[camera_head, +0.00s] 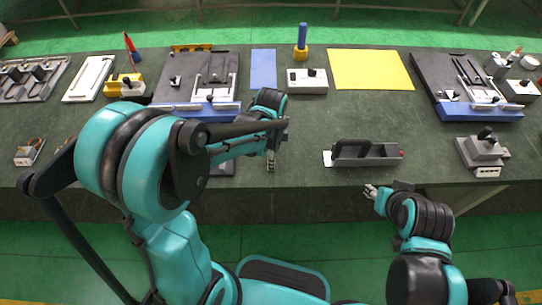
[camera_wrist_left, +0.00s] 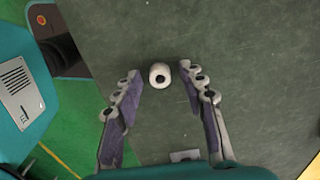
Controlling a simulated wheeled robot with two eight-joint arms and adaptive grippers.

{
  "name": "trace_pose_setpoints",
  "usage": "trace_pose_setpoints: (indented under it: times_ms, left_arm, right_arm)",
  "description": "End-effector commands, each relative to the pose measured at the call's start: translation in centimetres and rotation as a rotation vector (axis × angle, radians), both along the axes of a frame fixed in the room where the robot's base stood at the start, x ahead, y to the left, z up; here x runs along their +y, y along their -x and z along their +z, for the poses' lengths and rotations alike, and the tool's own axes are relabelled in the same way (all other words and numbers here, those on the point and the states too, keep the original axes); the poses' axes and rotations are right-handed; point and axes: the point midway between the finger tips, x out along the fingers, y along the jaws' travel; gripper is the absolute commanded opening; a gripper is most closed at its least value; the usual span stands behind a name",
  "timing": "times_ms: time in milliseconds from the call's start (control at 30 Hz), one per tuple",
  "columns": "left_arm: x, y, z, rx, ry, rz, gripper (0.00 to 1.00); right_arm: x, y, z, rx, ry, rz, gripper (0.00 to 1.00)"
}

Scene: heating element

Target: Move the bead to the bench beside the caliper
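The fingers are spread, with a gap on both sides of the bead. In the head view my left gripper (camera_head: 271,161) points down near the bench's front edge; I cannot make out the bead there. My right gripper (camera_head: 371,190) is at the front edge, too small to read its opening. I cannot identify the caliper for certain.
A dark grey handled holder (camera_head: 365,153) lies right of my left gripper. A grey block with a black knob (camera_head: 484,152) stands farther right. Fixture boards, a yellow sheet (camera_head: 370,69) and a blue sheet (camera_head: 263,69) line the back. The bench between is partly clear.

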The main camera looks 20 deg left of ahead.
Motion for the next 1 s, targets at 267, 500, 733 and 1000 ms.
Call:
trace_pose_setpoints:
  times_ms: [267, 500, 733, 1000]
  left_arm:
    - [0.0, 0.0, 1.2, 0.0, 0.0, 0.0, 0.41]
    - [0.0, 0.1, 6.4, 0.0, 0.0, 0.0, 0.41]
    - [-0.1, 0.2, 10.7, 0.0, 0.0, 0.0, 0.41]
    - [0.3, 0.8, 13.0, -0.029, 0.005, 0.059, 0.41]
  right_arm:
    - [0.0, 0.0, 0.7, 0.0, 0.0, 0.0, 0.4]
    - [0.0, 0.0, 2.9, 0.0, 0.0, 0.0, 0.4]
    - [0.0, 0.0, 4.3, 0.0, 0.0, 0.0, 0.4]
    - [0.0, 0.0, 4.7, 0.0, 0.0, 0.0, 0.4]
